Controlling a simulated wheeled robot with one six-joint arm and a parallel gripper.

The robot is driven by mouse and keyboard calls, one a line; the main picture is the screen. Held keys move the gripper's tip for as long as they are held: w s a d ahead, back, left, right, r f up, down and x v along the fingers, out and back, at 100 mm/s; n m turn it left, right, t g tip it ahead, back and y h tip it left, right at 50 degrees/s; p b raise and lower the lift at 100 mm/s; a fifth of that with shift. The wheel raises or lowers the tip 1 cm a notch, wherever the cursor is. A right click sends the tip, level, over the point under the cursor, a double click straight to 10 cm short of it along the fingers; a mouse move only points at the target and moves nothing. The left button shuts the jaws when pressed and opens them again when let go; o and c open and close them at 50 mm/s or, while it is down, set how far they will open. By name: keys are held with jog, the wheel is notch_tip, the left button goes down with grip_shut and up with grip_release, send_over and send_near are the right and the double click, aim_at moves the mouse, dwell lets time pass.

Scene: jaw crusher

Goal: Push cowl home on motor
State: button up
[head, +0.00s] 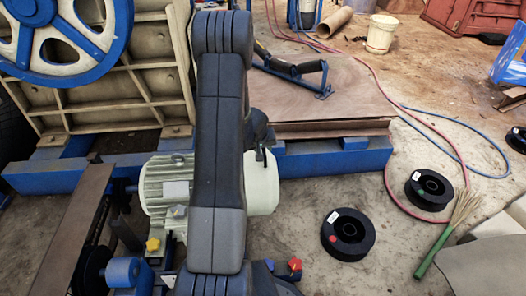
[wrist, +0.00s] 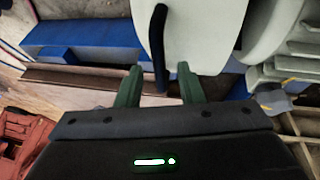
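The finned pale motor (head: 167,190) lies on its side on the blue frame, left of my arm in the head view. The smooth cream cowl (head: 263,187) shows to the right of my arm; my arm hides where the two meet. In the wrist view the cowl (wrist: 205,35) is at top centre and the motor's fins (wrist: 295,62) are at right. A dark upright strip (wrist: 160,50) stands in front of the cowl, between my fingertips. My gripper (wrist: 160,82) is open, its green fingers apart on either side of the strip, with visible gaps. I cannot tell whether it touches the cowl.
A blue beam (head: 330,158) and stacked brown sheets (head: 335,110) lie behind the cowl. A big blue-rimmed wheel (head: 65,35) is at upper left. Two black spools (head: 348,234) (head: 429,189), a broom (head: 450,228) and hoses lie on the floor at right.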

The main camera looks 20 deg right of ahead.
aim_at(250, 154)
jog(key=shift+f, duration=0.1)
grip_shut()
jog(key=a+b, duration=0.1)
jog(key=w+a+b, duration=0.1)
jog(key=a, duration=0.1)
jog(key=a+b, duration=0.1)
jog(key=a, duration=0.1)
jog(key=shift+w+a+f, duration=0.15)
jog(key=shift+w+a, duration=0.05)
jog(key=shift+w, duration=0.1)
jog(key=shift+w+a+b, duration=0.1)
jog(key=shift+a+b, duration=0.2)
jog(key=shift+a, duration=0.15)
grip_release()
jog(key=shift+a, duration=0.2)
jog(key=shift+r, duration=0.2)
